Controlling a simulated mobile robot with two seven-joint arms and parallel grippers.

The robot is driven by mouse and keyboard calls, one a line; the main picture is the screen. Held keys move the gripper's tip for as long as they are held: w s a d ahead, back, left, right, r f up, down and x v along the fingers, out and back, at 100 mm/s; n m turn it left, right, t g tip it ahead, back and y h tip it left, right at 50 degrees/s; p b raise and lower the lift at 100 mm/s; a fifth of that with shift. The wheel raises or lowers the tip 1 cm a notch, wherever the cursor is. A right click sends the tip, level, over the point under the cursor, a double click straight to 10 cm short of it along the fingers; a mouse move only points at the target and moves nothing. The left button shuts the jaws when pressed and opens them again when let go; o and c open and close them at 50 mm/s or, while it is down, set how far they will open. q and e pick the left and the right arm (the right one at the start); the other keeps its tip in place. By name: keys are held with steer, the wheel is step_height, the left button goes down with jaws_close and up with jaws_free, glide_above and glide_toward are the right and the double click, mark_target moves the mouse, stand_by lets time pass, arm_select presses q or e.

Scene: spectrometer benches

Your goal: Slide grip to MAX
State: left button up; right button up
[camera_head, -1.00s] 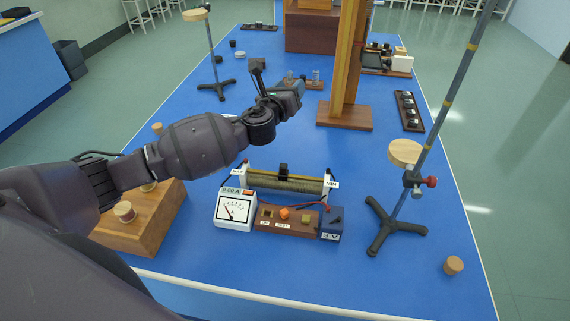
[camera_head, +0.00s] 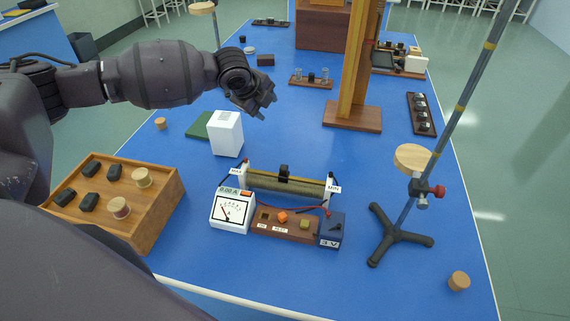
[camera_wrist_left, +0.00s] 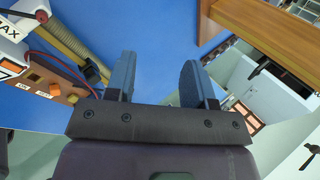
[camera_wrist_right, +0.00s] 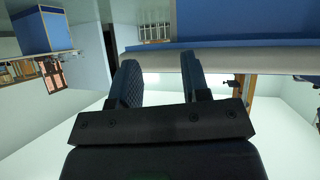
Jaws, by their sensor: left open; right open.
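The slide rheostat (camera_head: 305,187) lies on the blue bench with a MAX label (camera_head: 236,170) at its left end and a MIN label (camera_head: 334,189) at its right end. Its black grip (camera_head: 284,172) stands near the middle of the rail. In the left wrist view the grip (camera_wrist_left: 90,72) shows left of the fingers, and the MAX label (camera_wrist_left: 8,28) is at the upper left corner. My left gripper (camera_head: 264,104) is open and empty, above the bench behind the rheostat, apart from the grip. My right gripper (camera_wrist_right: 160,78) is open and empty, seen only in its wrist view.
An ammeter (camera_head: 231,212), a switch board (camera_head: 287,224) and a 3 V battery (camera_head: 332,229) stand in front of the rheostat. A white box (camera_head: 226,134) stands behind left. A wooden block (camera_head: 150,220) is at left, a tripod stand (camera_head: 400,238) at right.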

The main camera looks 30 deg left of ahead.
mark_target(282, 166)
arm_select(q)
steer(key=s+d+f+n+g+h, duration=0.2)
steer(key=s+d+n+g+h, duration=0.1)
steer(key=s+d+n+g, duration=0.4)
steer(key=shift+m+t, duration=0.7)
steer(key=x, duration=0.3)
steer(key=a+x, duration=0.1)
steer(key=x, duration=0.6)
steer(key=shift+s+a+f+b, duration=0.2)
steer(key=shift+a+f+b, duration=0.1)
steer(key=shift+f, duration=0.25)
jaws_close()
